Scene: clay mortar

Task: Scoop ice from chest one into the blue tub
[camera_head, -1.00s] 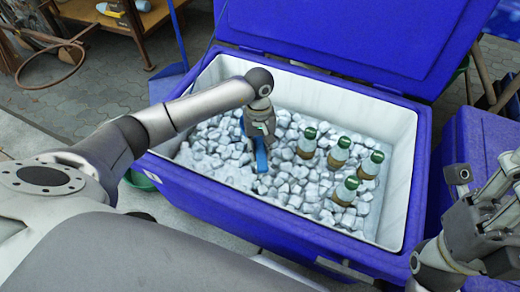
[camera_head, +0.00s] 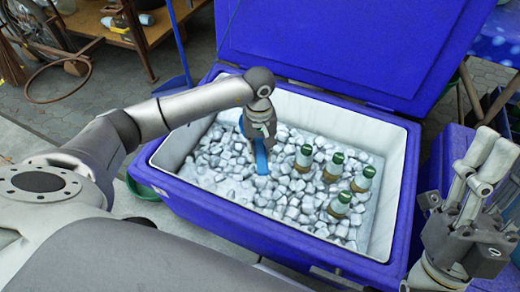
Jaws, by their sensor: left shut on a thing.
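The open blue chest (camera_head: 235,228) with a white lining stands in front of me, filled with ice cubes (camera_head: 215,165). Its label as chest one cannot be read. My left gripper (camera_head: 262,140) is shut on a blue scoop (camera_head: 261,158), held upright with its lower end down at the ice. How much ice the scoop holds is hidden. My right gripper (camera_head: 462,180) is at the right edge, fingers spread and pointing up, empty, outside the chest. I cannot make out the blue tub.
Several green-capped bottles (camera_head: 334,166) stand in the ice right of the scoop. The raised lid (camera_head: 340,45) closes off the back. Another blue chest (camera_head: 455,145) stands at the right, partly behind my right gripper. A green-rimmed container (camera_head: 140,188) is at the left.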

